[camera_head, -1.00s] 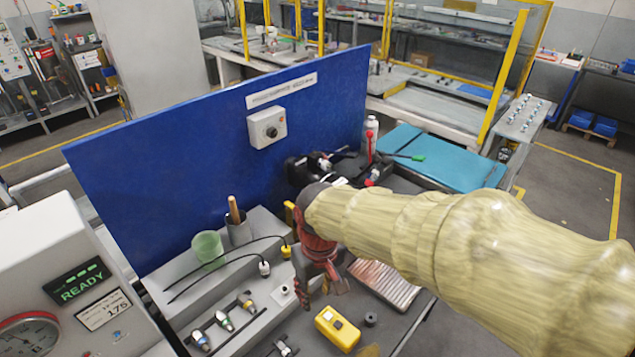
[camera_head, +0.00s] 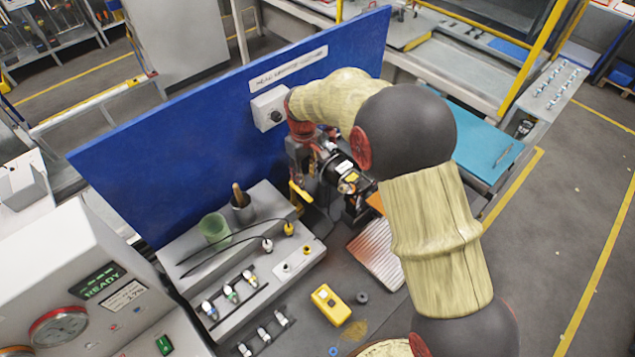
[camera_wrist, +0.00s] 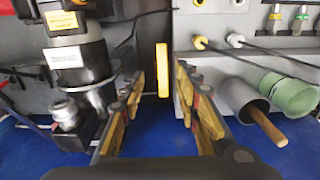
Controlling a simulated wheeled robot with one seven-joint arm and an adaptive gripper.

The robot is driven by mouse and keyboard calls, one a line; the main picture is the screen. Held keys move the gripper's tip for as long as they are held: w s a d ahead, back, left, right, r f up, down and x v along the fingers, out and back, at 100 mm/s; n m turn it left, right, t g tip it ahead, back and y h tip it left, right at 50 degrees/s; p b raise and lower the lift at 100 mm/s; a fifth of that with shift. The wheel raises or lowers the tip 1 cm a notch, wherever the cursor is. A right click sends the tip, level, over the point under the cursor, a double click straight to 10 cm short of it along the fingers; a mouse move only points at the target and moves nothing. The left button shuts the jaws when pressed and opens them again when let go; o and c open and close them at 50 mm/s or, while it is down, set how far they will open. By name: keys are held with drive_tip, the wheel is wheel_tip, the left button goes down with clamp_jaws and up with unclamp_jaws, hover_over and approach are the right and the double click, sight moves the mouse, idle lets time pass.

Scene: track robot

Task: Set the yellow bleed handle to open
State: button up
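The yellow bleed handle (camera_head: 301,193) is a slim yellow bar beside the end of the grey stepped block and the dark machine. In the wrist view the handle (camera_wrist: 162,70) stands as an upright bar in line with the gap between my fingers. My gripper (camera_wrist: 158,78) is open there, one finger on each side of that line, and I see no contact. How far the handle lies beyond the fingertips I cannot tell. In the head view my gripper (camera_head: 302,165) is just above the handle, close to the blue panel, with its fingertips partly hidden.
A dark machine (camera_head: 345,175) with a silver fitting (camera_wrist: 65,112) is close on one side. The grey block (camera_head: 190,262) holds a green cup (camera_head: 214,229), a grey cup (camera_head: 243,211) with a wooden stick, and cable plugs. The blue panel (camera_head: 170,170) stands behind.

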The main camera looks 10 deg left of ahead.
sight(306, 195)
drive_tip(key=shift+s+a+f, duration=0.15)
drive_tip(key=shift+s+f, duration=0.1)
drive_tip(key=shift+s, duration=0.05)
drive_tip(key=f, duration=0.7)
drive_tip(key=shift+w+f+p, duration=0.1)
drive_tip(key=shift+w+p, duration=0.1)
drive_tip(key=shift+p, duration=0.15)
drive_tip(key=c, duration=0.3)
clamp_jaws()
